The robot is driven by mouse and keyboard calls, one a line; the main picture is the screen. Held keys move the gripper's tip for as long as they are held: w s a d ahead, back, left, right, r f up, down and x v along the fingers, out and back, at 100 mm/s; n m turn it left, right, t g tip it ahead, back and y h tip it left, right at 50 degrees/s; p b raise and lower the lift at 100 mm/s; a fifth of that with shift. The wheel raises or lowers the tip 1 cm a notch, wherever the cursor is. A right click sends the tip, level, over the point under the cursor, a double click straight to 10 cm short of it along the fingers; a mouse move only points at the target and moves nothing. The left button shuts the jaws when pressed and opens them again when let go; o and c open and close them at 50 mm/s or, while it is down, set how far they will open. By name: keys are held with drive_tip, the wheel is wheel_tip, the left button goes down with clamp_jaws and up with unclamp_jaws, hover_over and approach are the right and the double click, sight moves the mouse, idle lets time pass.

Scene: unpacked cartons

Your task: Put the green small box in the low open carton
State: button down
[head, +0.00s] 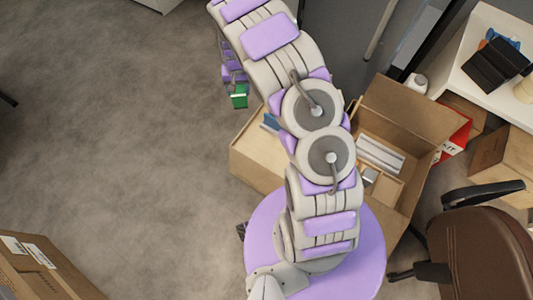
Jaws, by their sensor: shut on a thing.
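The green small box (239,97) is in the head view at upper middle, held at the tip of my gripper (236,83). My gripper is shut on it, and the box seems to hang clear over the floor. An open carton (240,165) stands below and right of the box, with a blue thing at its upper edge. My arm covers its right part. Carton walls and a raised flap (400,110) also show right of my arm; I cannot tell if they belong to the same carton.
Pale packed pieces (380,152) lie inside the carton space right of my arm. A white table (480,85) with dark items stands at upper right. A brown chair (480,240) is at lower right. Another carton (40,265) is at lower left. The left floor is clear.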

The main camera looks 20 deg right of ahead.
drive_tip(key=s+d+f+m+b, duration=0.1)
drive_tip(key=s+d+f+m, duration=0.1)
drive_tip(key=f, duration=1.2)
drive_tip(key=s+d+f+m+b, duration=0.1)
drive_tip(key=s+d+f+m, duration=0.2)
drive_tip(key=f, duration=1)
drive_tip(key=s+d+f+m, duration=0.2)
drive_tip(key=s+d+f, duration=0.1)
drive_tip(key=f, duration=1.1)
drive_tip(key=shift+s+d+f+m+t+b, duration=0.1)
drive_tip(key=shift+d+f+m+t+b, duration=0.25)
drive_tip(key=shift+d, duration=0.35)
drive_tip(key=shift+r, duration=0.1)
drive_tip(key=shift+c, duration=1.4)
unclamp_jaws()
